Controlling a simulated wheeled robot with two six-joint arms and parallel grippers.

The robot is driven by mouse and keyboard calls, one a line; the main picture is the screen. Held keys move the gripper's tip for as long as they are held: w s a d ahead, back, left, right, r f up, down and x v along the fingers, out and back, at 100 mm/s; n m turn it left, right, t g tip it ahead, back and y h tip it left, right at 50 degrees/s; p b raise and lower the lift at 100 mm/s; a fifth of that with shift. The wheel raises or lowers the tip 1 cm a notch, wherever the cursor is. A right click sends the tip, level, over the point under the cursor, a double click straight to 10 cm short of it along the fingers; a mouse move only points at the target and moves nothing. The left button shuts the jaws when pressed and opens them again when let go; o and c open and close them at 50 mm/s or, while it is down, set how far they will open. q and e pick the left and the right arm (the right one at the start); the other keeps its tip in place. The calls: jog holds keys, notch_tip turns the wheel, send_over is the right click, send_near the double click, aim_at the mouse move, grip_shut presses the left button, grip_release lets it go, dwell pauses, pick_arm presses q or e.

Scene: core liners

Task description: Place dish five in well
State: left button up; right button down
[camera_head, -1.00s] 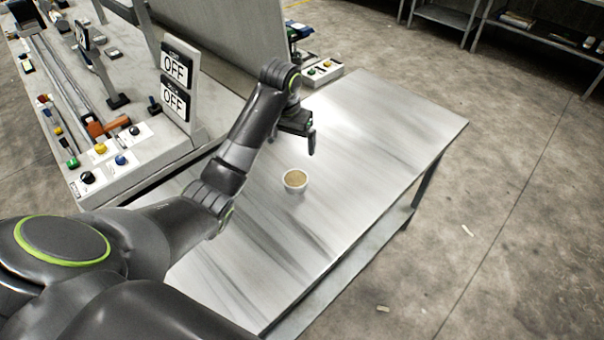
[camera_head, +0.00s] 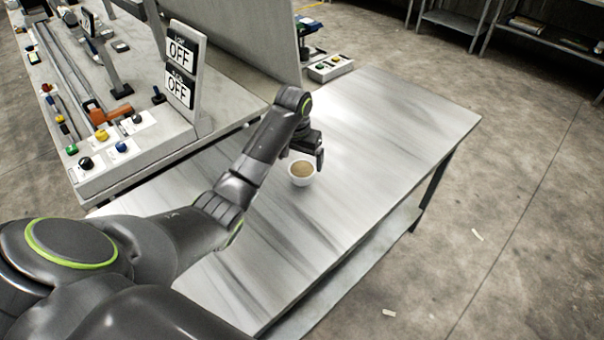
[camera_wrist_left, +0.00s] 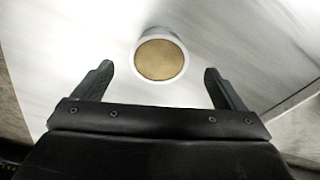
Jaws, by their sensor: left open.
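A small white dish (camera_head: 302,173) with a tan filling stands upright on the metal table (camera_head: 400,130). In the left wrist view the dish (camera_wrist_left: 160,56) lies ahead of and between the two spread fingers. My left gripper (camera_head: 308,155) is just behind the dish in the head view, low over the table. The left wrist view shows the gripper (camera_wrist_left: 158,78) open and empty, with a gap on both sides of the dish. Any contact with the dish cannot be made out. No well can be identified. My right gripper is not in view.
A machine bench with coloured buttons (camera_head: 121,147) and two "OFF" signs (camera_head: 181,69) stands at the left. A grey panel (camera_head: 245,35) and a small button box (camera_head: 330,68) are behind the table. The table's right half is bare.

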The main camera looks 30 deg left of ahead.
aim_at(302, 169)
pick_arm(q)
jog(key=shift+w+f, duration=0.2)
jog(key=shift+f, duration=0.65)
jog(key=shift+w+f, duration=0.25)
jog(key=shift+f, duration=0.65)
jog(key=shift+w+f, duration=0.2)
jog(key=shift+f, duration=0.65)
jog(key=shift+c, duration=0.2)
jog(key=c, duration=1.2)
notch_tip(302, 169, up, 10)
jog(key=shift+a+r, duration=0.1)
